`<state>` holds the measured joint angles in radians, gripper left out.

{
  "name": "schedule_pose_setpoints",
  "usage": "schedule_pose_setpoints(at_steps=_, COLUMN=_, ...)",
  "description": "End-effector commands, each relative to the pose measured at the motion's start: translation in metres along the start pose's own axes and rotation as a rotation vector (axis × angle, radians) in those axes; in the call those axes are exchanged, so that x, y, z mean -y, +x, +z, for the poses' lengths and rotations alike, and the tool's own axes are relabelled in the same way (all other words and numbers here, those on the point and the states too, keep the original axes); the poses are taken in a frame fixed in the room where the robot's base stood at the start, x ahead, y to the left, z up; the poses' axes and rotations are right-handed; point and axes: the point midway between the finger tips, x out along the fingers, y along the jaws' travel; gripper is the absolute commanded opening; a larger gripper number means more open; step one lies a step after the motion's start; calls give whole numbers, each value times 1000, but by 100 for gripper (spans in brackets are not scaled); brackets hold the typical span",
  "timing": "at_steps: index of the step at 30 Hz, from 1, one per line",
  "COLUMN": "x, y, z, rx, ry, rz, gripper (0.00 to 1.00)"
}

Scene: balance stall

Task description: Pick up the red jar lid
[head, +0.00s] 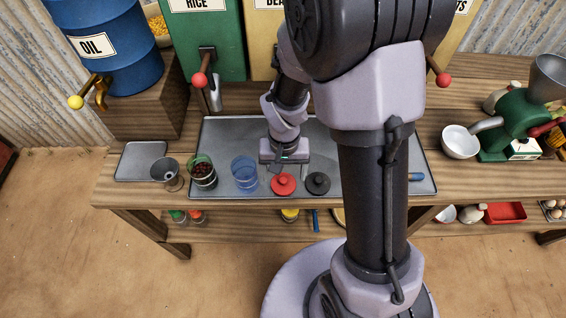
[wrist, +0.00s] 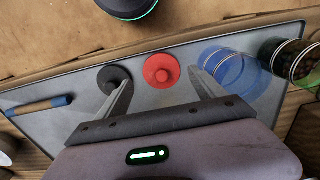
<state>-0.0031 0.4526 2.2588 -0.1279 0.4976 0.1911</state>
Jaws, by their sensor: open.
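The red jar lid (head: 283,183) is a round disc with a central knob. It lies flat on the grey metal tray (head: 222,130) near its front edge, between a clear blue cup on its left and a dark lid on its right. My gripper (head: 285,170) hangs just behind it in the head view. In the wrist view the red jar lid (wrist: 162,71) shows beyond and between the tips of my open gripper (wrist: 160,82), whose jaws are empty.
The dark lid (head: 318,183) and the blue cup (head: 244,174) flank the red lid closely. A glass of dark beans (head: 203,172) and a metal funnel (head: 166,172) stand farther left. A blue-handled tool (wrist: 40,105) lies on the tray.

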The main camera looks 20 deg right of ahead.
Motion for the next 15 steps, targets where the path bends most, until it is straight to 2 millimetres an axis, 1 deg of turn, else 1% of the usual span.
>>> schedule_pose_setpoints(at_steps=1, x=0, y=9, z=0, rx=1, ry=1, rz=0, gripper=79)
schedule_pose_setpoints(at_steps=2, x=0, y=12, z=-1, rx=1, ry=1, rz=0, gripper=79)
schedule_pose_setpoints(at_steps=7, x=0, y=46, z=-5, rx=3, ry=2, rz=0, gripper=79)
schedule_pose_setpoints(at_steps=9, x=0, y=56, z=-5, rx=2, ry=1, rz=0, gripper=79)
schedule_pose_setpoints(at_steps=15, x=0, y=54, z=-5, rx=0, ry=1, rz=-1, gripper=79)
